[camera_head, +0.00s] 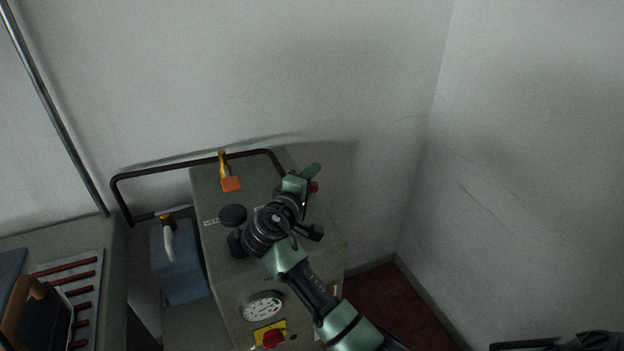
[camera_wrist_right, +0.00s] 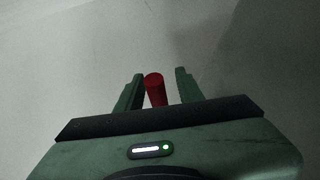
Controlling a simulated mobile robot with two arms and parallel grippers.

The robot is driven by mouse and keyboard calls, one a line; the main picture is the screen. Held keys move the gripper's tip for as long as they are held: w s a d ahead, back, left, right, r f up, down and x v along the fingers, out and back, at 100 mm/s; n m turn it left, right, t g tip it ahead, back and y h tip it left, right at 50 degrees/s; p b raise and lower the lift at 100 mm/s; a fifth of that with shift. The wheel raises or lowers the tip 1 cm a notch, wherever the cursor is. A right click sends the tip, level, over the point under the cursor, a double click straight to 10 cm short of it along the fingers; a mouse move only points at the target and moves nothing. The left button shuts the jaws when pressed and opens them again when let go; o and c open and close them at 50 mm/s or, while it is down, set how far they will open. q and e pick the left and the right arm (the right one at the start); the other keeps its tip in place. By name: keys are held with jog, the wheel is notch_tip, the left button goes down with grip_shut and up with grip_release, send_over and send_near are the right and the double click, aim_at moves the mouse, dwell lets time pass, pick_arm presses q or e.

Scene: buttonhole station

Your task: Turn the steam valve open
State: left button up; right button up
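A red cylindrical handle, seemingly the steam valve's (camera_wrist_right: 154,88), stands between the fingers of my right gripper (camera_wrist_right: 159,76) in the right wrist view. There is a clear gap to the right finger and a narrower one to the left finger, so the gripper is open around it. In the head view, my right gripper (camera_head: 308,182) is over the right part of the grey boiler's top (camera_head: 222,262), and only a bit of the red handle (camera_head: 314,187) shows beside it. The valve body is hidden behind the gripper.
A black knob (camera_head: 233,215) by a partly hidden "VEN" label and an orange-tagged lever (camera_head: 230,184) are left of my gripper. A gauge (camera_head: 262,307) and red button (camera_head: 273,338) are in front. A blue container (camera_head: 181,270) and dark rail (camera_head: 180,167) stand close by.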

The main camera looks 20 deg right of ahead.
jog(key=b+v, duration=0.1)
jog(key=v, duration=0.6)
jog(key=shift+a+b, duration=0.1)
jog(key=shift+b, duration=0.2)
jog(key=shift+s+a, duration=0.25)
